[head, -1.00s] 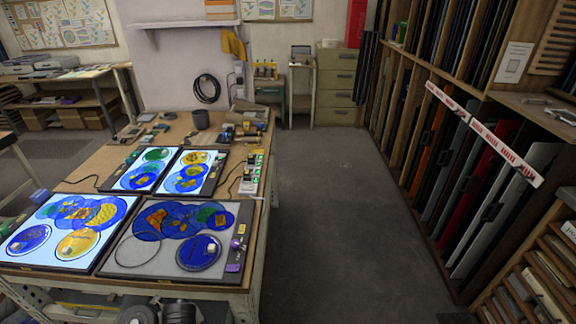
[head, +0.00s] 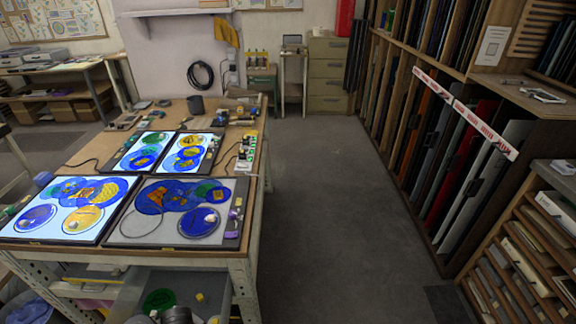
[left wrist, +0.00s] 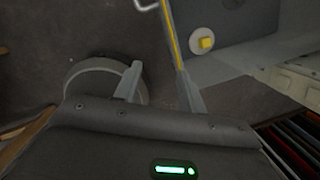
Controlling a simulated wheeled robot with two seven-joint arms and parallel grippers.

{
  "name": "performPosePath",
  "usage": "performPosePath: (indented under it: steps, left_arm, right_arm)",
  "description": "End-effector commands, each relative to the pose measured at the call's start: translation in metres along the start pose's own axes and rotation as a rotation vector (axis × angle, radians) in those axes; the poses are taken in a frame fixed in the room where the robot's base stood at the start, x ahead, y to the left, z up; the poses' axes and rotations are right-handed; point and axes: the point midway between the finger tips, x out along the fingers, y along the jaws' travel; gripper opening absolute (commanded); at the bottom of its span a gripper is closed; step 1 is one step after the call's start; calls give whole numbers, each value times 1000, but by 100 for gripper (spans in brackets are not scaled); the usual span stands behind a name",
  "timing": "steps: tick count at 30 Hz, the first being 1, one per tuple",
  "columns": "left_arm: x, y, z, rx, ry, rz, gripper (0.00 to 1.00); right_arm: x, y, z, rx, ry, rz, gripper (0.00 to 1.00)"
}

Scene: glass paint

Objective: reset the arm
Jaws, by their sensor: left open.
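My left gripper (left wrist: 160,90) shows in the left wrist view with its two fingers spread apart and nothing between them. Behind it are dark floor, a round grey wheel-like shape and a grey panel with a small yellow piece (left wrist: 206,42) on a pale disc. My right gripper is in no view. In the head view neither gripper can be made out; dark rounded parts at the bottom edge appear to be mine.
The workbench (head: 245,255) at left carries lit panels (head: 15,228) with blue, yellow and green glass, and one unlit panel (head: 115,238). An open drawer with a green disc (head: 159,300) is below. Glass racks (head: 440,190) line the right. The floor (head: 330,220) between is clear.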

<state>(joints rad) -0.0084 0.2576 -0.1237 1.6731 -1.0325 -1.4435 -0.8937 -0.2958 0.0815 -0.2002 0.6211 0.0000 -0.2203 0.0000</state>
Motion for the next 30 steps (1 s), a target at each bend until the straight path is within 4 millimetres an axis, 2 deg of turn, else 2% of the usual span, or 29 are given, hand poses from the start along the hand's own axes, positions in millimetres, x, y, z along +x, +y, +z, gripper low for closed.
performPosePath:
  steps: [1, 5, 8, 11, 14, 15, 19, 21, 24, 27, 30]
  left_arm:
    - [15, 5, -11, -47, 36, 8, 41]
    - [51, 15, -41, -217, 137, 27, 41]
    - [86, 28, -68, -392, 217, 51, 41]
    - [132, 49, -103, -633, 297, 88, 41]
    - [190, 88, -142, -954, 346, 140, 41]
    - [212, 107, -156, -1088, 348, 156, 41]
    - [269, 175, -190, -1453, 296, 180, 41]
    - [289, 211, -202, -1596, 249, 175, 41]
    - [305, 254, -213, -1737, 185, 156, 41]
    - [312, 282, -218, -1818, 139, 136, 41]
    - [314, 295, -222, -1855, 116, 121, 41]
  right_arm:
    - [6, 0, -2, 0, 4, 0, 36]
    - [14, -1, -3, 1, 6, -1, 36]
    - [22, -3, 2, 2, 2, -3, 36]
    - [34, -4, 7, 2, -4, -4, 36]
    - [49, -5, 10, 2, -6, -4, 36]
    - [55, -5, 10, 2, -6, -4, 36]
    - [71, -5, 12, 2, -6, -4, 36]
    - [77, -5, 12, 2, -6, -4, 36]
    - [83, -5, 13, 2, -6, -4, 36]
    - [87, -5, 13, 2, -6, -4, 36]
    - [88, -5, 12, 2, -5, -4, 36]
